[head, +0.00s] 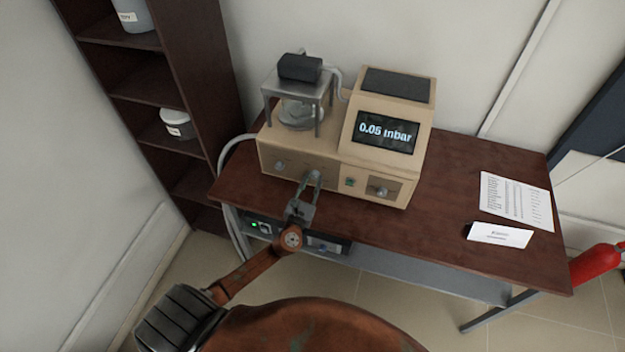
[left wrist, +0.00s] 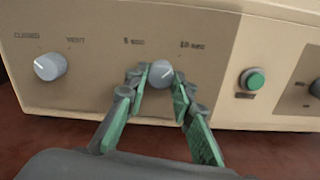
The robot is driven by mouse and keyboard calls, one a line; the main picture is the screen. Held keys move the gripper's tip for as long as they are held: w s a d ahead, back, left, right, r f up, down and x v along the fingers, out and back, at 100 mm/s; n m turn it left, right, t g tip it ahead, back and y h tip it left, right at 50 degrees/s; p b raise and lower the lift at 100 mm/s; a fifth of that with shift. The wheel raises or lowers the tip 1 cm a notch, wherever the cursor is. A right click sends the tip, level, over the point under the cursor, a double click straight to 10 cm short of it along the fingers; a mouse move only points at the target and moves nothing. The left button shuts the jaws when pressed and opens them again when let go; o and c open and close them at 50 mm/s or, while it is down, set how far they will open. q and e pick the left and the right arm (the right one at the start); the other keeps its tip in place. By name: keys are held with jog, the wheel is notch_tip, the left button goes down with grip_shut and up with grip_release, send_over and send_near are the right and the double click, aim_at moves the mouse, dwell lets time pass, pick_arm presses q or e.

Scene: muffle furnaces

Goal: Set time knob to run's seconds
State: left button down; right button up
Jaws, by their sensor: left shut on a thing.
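The beige machine (head: 300,158) stands on the table, its screen (head: 385,133) reading 0.05 mbar. The time knob (left wrist: 160,73) is a grey-white dial on its front panel, between labels that look like "5 sec" at left and a blurred "10 sec" or similar at right. Its white pointer line tilts, but its exact setting is hard to read. My left gripper (head: 312,180) reaches the panel from below. In the left wrist view its green fingers (left wrist: 162,88) are shut on the knob, one on each side. My right gripper is not in view.
A closed/vent knob (left wrist: 50,66) is left of the time knob, and a green button (left wrist: 254,80) is to its right. Another knob (head: 381,190) is farther right. A printed sheet (head: 515,200) and a white card (head: 499,235) lie on the table (head: 450,210). A dark shelf (head: 190,70) stands at left.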

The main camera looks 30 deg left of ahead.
pick_arm(q)
jog(key=shift+f, duration=0.15)
dwell(0.3)
jog(key=c, duration=1.7)
grip_release()
jog(key=shift+o, duration=0.2)
jog(key=shift+s, duration=0.1)
jog(key=v, duration=1.1)
jog(key=shift+s+d, duration=0.2)
jog(key=shift+s, duration=0.2)
